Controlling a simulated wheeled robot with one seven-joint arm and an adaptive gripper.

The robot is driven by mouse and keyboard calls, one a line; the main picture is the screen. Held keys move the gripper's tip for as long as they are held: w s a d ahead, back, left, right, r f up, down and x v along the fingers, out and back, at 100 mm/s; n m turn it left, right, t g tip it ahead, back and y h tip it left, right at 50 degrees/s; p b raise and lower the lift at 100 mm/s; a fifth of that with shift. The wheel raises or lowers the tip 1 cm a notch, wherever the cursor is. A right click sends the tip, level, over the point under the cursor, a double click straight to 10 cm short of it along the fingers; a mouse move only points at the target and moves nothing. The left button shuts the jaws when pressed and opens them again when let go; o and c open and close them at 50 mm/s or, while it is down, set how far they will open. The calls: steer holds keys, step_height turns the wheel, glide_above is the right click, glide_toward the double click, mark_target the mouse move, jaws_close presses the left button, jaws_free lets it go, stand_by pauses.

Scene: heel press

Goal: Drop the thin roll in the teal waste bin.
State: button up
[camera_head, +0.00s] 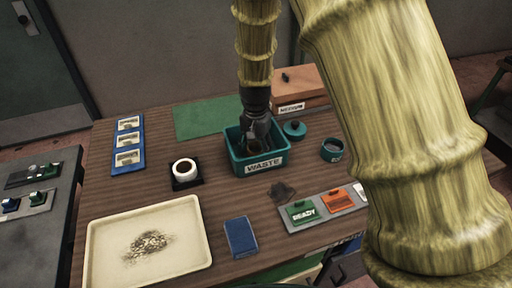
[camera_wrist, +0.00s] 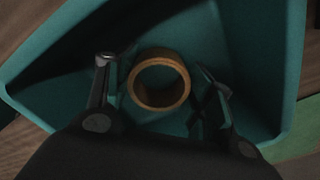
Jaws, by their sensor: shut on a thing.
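The teal waste bin (camera_head: 280,160), labelled WASTE, stands on the wooden table in the head view. My gripper (camera_head: 256,146) points down into the bin's mouth. In the wrist view, the thin roll (camera_wrist: 160,53), a tan ring with an open middle, sits between the two fingers of my gripper (camera_wrist: 160,92). The gripper is shut on the roll. The bin's teal walls (camera_wrist: 262,50) surround the roll in that view. The head view shows little of the roll, as the fingers and the bin rim hide most of it.
A white roll (camera_head: 185,165) sits on a black stand left of the bin. A cream tray (camera_head: 100,235), a blue block (camera_head: 240,237) and a panel labelled READY (camera_head: 340,204) lie in front.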

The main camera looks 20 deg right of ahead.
steer(key=shift+f, duration=0.15)
steer(key=o, duration=1)
steer(key=shift+o, duration=0.2)
step_height(320, 180, up, 12)
steer(key=b, duration=0.2)
